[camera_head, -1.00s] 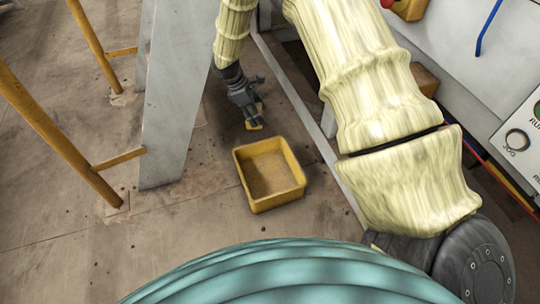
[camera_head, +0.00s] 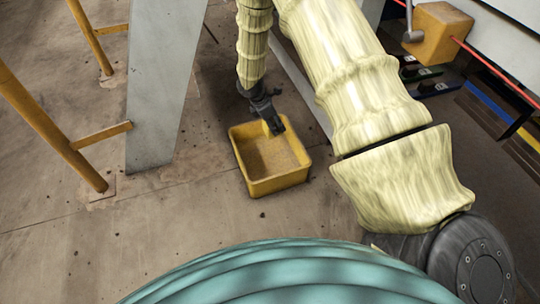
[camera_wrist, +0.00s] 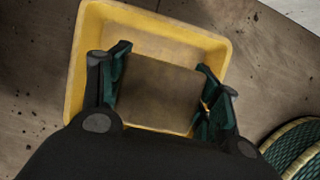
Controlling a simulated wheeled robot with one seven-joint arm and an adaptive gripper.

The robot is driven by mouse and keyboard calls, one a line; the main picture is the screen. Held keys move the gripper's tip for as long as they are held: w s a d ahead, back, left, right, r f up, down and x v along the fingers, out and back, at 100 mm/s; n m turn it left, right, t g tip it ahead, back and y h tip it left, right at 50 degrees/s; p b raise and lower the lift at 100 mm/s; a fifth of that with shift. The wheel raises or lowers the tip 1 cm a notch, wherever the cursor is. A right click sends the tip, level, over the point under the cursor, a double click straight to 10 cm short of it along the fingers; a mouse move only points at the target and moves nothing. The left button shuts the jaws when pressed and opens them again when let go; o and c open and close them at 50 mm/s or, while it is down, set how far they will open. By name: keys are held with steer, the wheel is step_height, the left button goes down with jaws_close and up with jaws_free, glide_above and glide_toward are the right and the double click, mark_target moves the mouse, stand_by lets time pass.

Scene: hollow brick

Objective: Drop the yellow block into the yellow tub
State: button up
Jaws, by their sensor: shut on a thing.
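The yellow tub (camera_head: 279,184) stands open on the floor, and its inside looks empty apart from brownish dirt. My gripper (camera_head: 273,125) points down over the tub's back part in the head view. In the wrist view it is shut on the yellow block (camera_wrist: 158,94), which shows a dull brownish top face between the two fingers. The tub's yellow rim (camera_wrist: 82,60) shows around and beyond the block there. The block appears to be above the tub opening. Its height above the tub floor is hard to tell, and its underside is hidden.
A grey metal post (camera_head: 160,90) stands left of the tub, with an orange-yellow frame (camera_head: 55,125) further left. A yellow box with a grey handle (camera_head: 437,32) is at the upper right. The floor in front of the tub is clear.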

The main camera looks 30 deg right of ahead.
steer(key=shift+f+b, duration=2.9)
steer(key=shift+f, duration=0.15)
steer(key=o, duration=1.2)
steer(key=s+v, duration=0.1)
steer(key=v, duration=1.1)
steer(key=shift+w, duration=0.45)
